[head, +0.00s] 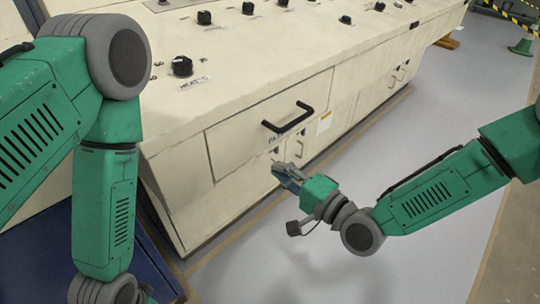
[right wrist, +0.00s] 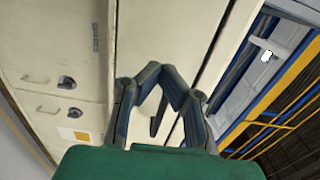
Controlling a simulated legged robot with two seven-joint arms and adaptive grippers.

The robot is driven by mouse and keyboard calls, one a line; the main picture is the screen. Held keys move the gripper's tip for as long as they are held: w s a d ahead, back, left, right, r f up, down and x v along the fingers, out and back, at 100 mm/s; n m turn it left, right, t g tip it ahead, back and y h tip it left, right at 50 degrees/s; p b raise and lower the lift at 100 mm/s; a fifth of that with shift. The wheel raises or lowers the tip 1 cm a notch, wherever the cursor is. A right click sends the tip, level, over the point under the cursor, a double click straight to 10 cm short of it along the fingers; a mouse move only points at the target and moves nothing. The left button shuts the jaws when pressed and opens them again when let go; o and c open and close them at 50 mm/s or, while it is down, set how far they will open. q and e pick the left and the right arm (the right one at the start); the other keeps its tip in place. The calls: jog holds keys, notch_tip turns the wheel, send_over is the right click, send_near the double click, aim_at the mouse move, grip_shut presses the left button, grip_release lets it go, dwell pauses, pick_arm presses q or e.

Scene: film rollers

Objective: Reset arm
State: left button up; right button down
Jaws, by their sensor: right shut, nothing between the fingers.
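My right arm comes in from the right in the head view. Its gripper (head: 283,173) has blue-grey fingers and is in front of the cream cabinet, just below a black drawer handle (head: 288,117) in the picture. In the right wrist view the fingers (right wrist: 169,74) come together at their tips with nothing between them. My left arm hangs down at the left of the head view; its gripper is cut off by the bottom edge.
The cream control cabinet (head: 250,85) has black knobs (head: 182,66) on top and closed drawers and doors in front. Grey floor (head: 440,110) is open to the right. A green cone base (head: 522,47) stands far right. Blue and yellow structures (right wrist: 258,80) show in the wrist view.

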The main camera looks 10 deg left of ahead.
jog(key=s+d+f+n+g+h+p, duration=0.4)
jog(key=s+d+f+g+h+p, duration=0.3)
jog(key=s+d+f, duration=0.7)
pick_arm(q)
notch_tip(320, 180, up, 10)
jog(key=d+p, duration=0.1)
jog(key=p, duration=0.1)
jog(key=shift+d, duration=0.35)
pick_arm(e)
jog(key=s+d+r+n+g+h, duration=0.1)
jog(key=s+d+h, duration=0.2)
jog(key=s+d, duration=0.4)
jog(key=s+d+r+n+g+h, duration=0.2)
jog(key=s+d+h, duration=0.2)
jog(key=s+d, duration=0.4)
jog(key=d, duration=0.6)
jog(key=shift+n+h, duration=0.3)
pick_arm(q)
jog(key=shift+a+f, duration=0.15)
jog(key=shift+a, duration=0.1)
pick_arm(e)
jog(key=shift+a, duration=0.2)
